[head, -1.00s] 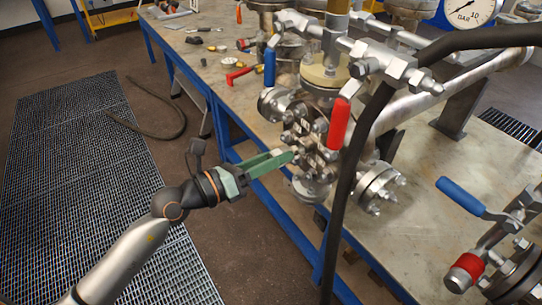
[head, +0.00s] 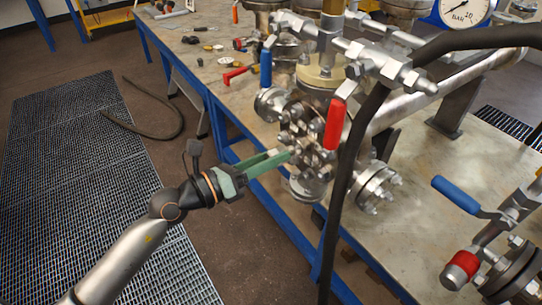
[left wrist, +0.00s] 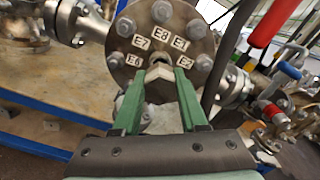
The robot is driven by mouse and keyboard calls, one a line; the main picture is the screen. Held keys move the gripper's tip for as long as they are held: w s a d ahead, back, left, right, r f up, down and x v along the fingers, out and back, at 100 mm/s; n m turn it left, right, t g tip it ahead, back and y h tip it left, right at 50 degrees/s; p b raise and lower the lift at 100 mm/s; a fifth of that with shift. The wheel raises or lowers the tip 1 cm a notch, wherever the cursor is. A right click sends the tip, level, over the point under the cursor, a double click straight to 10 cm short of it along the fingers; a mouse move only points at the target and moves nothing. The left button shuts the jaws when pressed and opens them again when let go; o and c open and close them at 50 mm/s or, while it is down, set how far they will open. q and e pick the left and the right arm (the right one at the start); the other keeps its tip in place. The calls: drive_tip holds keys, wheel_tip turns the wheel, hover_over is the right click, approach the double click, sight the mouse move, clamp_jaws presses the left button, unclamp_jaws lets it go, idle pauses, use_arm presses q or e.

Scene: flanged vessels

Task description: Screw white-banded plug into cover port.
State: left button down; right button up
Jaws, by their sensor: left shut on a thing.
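The round steel cover (left wrist: 158,22) faces my left wrist camera. It has bolts around its edge and labels E6, E7, E8, E1 and E2. In the head view the cover (head: 304,138) is seen from the side on the vessel by the table edge. My left gripper (left wrist: 160,88) has green fingers shut on a pale hex-headed plug (left wrist: 159,84) in front of the cover's middle. The left gripper also shows in the head view (head: 283,156), pointing at the cover. The port and the plug's white band are hidden; I cannot tell whether the plug touches the port.
A red-handled lever (head: 337,124) and a blue-handled lever (head: 266,68) rise beside the vessel. A thick black hose (head: 347,165) hangs in front of it. A blue-handled valve (head: 456,195) stands at the right.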

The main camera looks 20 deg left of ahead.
use_arm(q)
drive_tip(key=shift+w, duration=0.1)
idle(0.6)
drive_tip(key=shift+p+x, duration=0.65)
drive_tip(key=shift+x, duration=0.25)
